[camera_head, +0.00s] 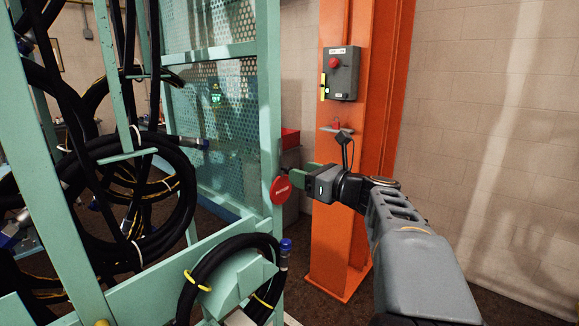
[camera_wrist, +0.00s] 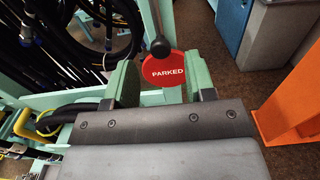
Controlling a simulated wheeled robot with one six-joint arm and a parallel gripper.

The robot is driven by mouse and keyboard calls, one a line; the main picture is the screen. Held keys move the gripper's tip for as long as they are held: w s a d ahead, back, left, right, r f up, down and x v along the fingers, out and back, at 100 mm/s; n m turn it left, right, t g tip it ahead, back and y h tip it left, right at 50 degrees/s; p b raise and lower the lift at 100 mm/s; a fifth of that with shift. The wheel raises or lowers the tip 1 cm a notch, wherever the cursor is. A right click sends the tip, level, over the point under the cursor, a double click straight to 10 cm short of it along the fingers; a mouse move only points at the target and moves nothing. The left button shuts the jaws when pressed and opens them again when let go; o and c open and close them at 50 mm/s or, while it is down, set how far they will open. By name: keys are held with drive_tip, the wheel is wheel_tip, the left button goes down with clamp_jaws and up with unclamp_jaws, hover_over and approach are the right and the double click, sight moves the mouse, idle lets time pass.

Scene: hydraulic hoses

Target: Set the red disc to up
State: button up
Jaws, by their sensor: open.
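The red disc (camera_head: 281,190), marked PARKED, sits at the side of the teal rack's upright post. In the wrist view the disc (camera_wrist: 163,72) faces me with its lettering readable, and a black round knob (camera_wrist: 160,47) is at its top edge. My gripper (camera_head: 292,176) reaches in from the right, its green fingers close to the disc's upper right edge. In the wrist view my gripper (camera_wrist: 161,86) is open, one finger on each side of the disc. I cannot tell whether the fingers touch it.
The teal rack (camera_head: 268,120) holds several coiled black hoses (camera_head: 140,190) at the left. An orange column (camera_head: 335,250) with a grey control box (camera_head: 342,73) stands behind my gripper. A blue-grey cabinet (camera_wrist: 265,35) shows in the wrist view. Floor shows between rack and column.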

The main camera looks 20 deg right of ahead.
sight(289, 166)
drive_tip(key=shift+p+x, duration=0.35)
drive_tip(key=shift+x, duration=2.15)
drive_tip(key=shift+c, duration=0.5)
clamp_jaws()
